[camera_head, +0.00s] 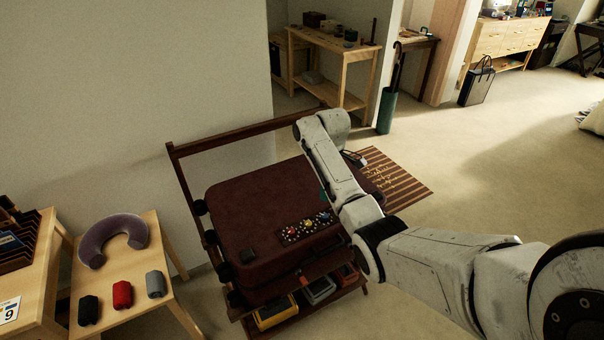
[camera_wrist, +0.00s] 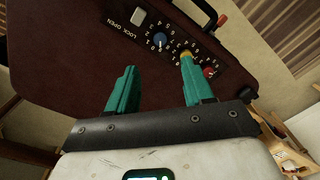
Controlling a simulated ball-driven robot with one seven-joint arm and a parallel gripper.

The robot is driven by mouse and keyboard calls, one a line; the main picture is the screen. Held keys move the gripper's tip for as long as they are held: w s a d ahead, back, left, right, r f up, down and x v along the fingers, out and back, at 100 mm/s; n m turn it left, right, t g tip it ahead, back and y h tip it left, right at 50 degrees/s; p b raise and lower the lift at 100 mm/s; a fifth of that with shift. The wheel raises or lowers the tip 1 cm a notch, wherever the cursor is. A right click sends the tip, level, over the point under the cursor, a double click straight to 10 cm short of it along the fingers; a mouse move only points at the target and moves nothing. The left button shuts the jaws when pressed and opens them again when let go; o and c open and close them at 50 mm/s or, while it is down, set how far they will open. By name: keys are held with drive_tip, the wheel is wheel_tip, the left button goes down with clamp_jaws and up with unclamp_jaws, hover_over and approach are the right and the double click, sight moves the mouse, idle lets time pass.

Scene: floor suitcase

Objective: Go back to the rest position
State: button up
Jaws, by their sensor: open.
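My gripper (camera_wrist: 160,88) shows in the wrist view with its two teal fingers spread apart and nothing between them. It is over the dark red suitcase (camera_head: 258,204), which lies flat on a dark wooden rack (camera_head: 185,152). The suitcase's lock panel (camera_head: 306,228) carries colored dials and also shows in the wrist view (camera_wrist: 178,40). A blue dial (camera_wrist: 159,41), a yellow one and a red one can be made out there. In the head view my arm reaches across the suitcase's right side and hides most of the gripper.
A small wooden table (camera_head: 138,284) at left holds a purple neck pillow (camera_head: 90,240) and several small rolls. Bins (camera_head: 274,312) sit on the rack's lower shelf. A striped mat (camera_head: 395,180) lies behind the arm. A wooden shelf (camera_head: 345,58) stands farther back. The floor at right is open.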

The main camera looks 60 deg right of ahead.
drive_tip(key=a+f, duration=0.1)
drive_tip(key=a, duration=0.3)
drive_tip(key=w+a+f, duration=0.1)
drive_tip(key=a+f, duration=0.1)
drive_tip(key=a, duration=0.2)
drive_tip(key=w+a+f, duration=0.1)
drive_tip(key=a+f, duration=0.1)
drive_tip(key=a, duration=0.2)
drive_tip(key=shift+a+f, duration=0.1)
drive_tip(key=shift+a, duration=0.05)
drive_tip(key=s+a+f+m, duration=0.1)
drive_tip(key=s+a+f, duration=0.1)
drive_tip(key=a, duration=0.4)
drive_tip(key=s+a+f, duration=0.2)
drive_tip(key=a, duration=0.5)
drive_tip(key=s+a+r+m, duration=0.1)
drive_tip(key=s+a, duration=0.4)
drive_tip(key=s, duration=0.2)
drive_tip(key=s+a+r+m+t, duration=0.1)
drive_tip(key=s+a+r, duration=0.1)
drive_tip(key=s+a, duration=0.3)
drive_tip(key=s, duration=0.3)
drive_tip(key=shift+s+a+r+h, duration=0.25)
drive_tip(key=shift+s+r+h, duration=0.05)
